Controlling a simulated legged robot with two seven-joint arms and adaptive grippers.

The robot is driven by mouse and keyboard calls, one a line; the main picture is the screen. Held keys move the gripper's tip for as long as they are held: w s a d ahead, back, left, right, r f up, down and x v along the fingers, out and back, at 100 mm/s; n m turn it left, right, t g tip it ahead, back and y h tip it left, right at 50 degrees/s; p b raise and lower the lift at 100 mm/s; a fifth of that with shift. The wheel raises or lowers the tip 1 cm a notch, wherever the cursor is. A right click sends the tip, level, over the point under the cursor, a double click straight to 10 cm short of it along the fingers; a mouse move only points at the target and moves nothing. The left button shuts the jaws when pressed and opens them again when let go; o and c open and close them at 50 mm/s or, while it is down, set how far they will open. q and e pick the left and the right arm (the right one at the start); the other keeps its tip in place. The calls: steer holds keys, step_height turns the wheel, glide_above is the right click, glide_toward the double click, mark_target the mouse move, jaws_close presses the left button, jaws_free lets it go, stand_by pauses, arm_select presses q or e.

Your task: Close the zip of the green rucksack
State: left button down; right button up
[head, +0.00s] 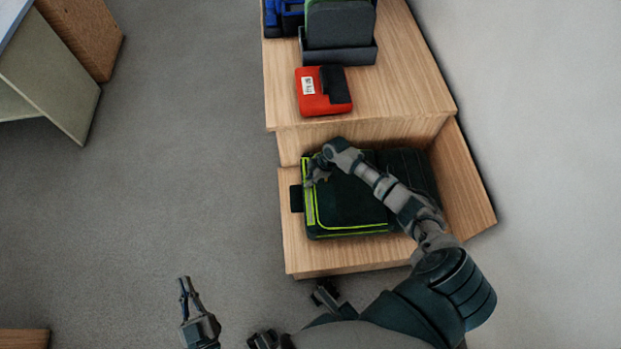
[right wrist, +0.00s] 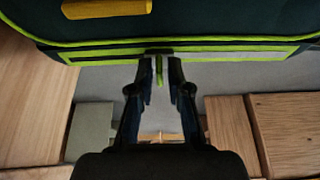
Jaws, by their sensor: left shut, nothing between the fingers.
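The green rucksack (head: 345,204), dark green with bright lime piping, lies flat on the low wooden step. In the right wrist view its lime-edged side (right wrist: 230,50) runs across the top. A small lime tab (right wrist: 159,72), apparently the zip pull, hangs from that edge. My right gripper (head: 315,174) is at the rucksack's left edge. In its wrist view the right gripper's fingers (right wrist: 160,78) stand apart, one on each side of the tab, with gaps visible. My left gripper (head: 186,285) is shut and empty above the floor, well left of the rucksack. The zip's teeth are too small to make out.
A red case (head: 312,104) with a black part lies on the higher wooden level. Behind it a dark tray (head: 340,55) holds upright items beside blue objects (head: 285,18). A wooden side panel (head: 462,185) borders the step on the right.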

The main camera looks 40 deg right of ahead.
steer(key=shift+o, duration=0.3)
steer(key=shift+d+r, duration=0.15)
steer(key=shift+r, duration=0.15)
steer(key=v, duration=1.1)
steer(key=shift+d, duration=0.15)
steer(key=shift+s, duration=0.15)
